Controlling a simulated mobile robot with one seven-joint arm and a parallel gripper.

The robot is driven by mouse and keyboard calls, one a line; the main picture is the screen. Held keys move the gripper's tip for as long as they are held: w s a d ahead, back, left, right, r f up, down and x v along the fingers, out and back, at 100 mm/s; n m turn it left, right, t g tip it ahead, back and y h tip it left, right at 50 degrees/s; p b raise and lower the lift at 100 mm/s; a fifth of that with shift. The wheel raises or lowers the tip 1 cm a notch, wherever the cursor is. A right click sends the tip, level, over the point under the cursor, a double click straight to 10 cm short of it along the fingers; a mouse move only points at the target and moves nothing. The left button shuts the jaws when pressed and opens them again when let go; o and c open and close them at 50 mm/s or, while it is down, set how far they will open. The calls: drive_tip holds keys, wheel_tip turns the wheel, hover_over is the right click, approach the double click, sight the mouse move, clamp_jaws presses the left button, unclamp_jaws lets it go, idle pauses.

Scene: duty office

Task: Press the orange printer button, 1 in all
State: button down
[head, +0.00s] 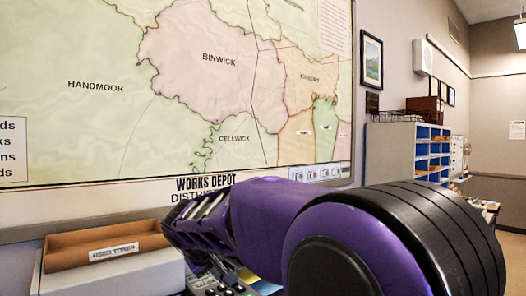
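No orange button shows in the head view. A pale grey box-shaped unit (120,278), possibly the printer, stands at the lower left, with only its upper part in frame. My purple arm reaches in from the lower right, and its end with my gripper (190,232) is just right of the unit's top. The fingers are dark and foreshortened, so I cannot tell whether they are open or shut, or whether they touch anything. The arm hides much of the surface behind and below it.
An orange-brown tray labelled "USED TONER" (105,246) lies on the unit. A dark keyed device (228,288) shows partly beneath my gripper. A large wall map (200,90) is behind. Blue-slotted shelving (430,150) stands at the right.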

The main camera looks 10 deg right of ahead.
wheel_tip(320, 180, up, 6)
drive_tip(key=s+d+t, duration=0.1)
drive_tip(key=s+d, duration=0.1)
drive_tip(key=s, duration=0.1)
drive_tip(key=f+b, duration=0.1)
drive_tip(key=f, duration=0.2)
drive_tip(key=w+f+b, duration=0.1)
drive_tip(key=f, duration=0.2)
drive_tip(key=a+f+b, duration=0.1)
drive_tip(key=f, duration=0.2)
drive_tip(key=shift+w, duration=0.15)
drive_tip(key=shift+f+b, duration=0.5)
drive_tip(key=shift+b, duration=0.15)
idle(1.0)
drive_tip(key=shift+f+b, duration=0.45)
drive_tip(key=shift+b, duration=0.15)
